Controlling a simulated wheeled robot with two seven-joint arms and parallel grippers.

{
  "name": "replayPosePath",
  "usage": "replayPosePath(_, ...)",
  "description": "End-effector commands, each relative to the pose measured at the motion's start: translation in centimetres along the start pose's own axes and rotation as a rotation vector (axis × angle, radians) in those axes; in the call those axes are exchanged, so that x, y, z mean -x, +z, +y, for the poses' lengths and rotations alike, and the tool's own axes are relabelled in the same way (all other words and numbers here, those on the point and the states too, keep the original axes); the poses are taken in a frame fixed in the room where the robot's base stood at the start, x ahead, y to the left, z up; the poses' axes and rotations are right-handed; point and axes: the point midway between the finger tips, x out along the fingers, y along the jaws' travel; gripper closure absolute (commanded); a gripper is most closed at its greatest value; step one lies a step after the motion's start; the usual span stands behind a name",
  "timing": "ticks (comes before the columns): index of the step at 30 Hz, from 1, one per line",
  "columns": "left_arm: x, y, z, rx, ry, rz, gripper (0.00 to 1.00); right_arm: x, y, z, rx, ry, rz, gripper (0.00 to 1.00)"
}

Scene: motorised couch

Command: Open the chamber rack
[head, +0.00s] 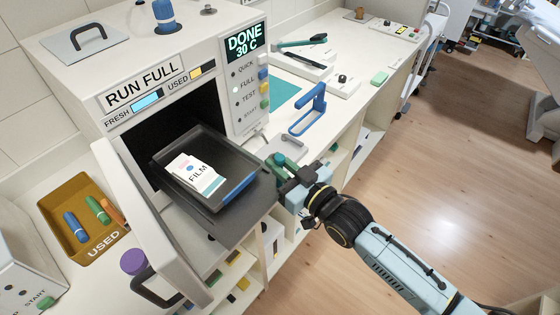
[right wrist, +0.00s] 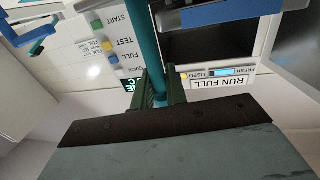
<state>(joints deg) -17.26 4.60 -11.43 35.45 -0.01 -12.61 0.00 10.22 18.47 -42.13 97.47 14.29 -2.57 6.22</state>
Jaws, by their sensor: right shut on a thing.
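The dark chamber rack (head: 228,150) sticks out of the chamber opening, with a blue handle (head: 240,188) along its front edge. A white FILM pack (head: 195,174) lies in it. The chamber door (head: 140,215) stands open to the left. My right gripper (head: 288,168) is beside the rack's front right corner, below the control panel. In the right wrist view its green fingers (right wrist: 160,85) are shut on a slim teal bar (right wrist: 150,45); what the bar belongs to is unclear. The rack's blue handle shows at that view's top (right wrist: 215,13). My left gripper is out of view.
The display (head: 244,42) reads DONE 30 C. A brown USED tray (head: 65,245) with several coloured cartridges is at the left. A blue stand (head: 310,110) and tools are on the counter at right. The wooden floor at right is clear.

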Motion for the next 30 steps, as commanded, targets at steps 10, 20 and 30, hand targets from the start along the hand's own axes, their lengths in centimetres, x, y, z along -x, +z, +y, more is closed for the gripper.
replayPosePath(10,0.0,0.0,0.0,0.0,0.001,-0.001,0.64,0.0,0.0,0.0,0.0,0.0,0.0,0.67)
replayPosePath(20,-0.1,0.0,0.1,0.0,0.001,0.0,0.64,1.3,0.1,0.1,0.0,0.001,-0.001,0.67)
replayPosePath(30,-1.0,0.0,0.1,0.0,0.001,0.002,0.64,8.7,0.2,-0.1,0.0,-0.001,-0.004,0.67)
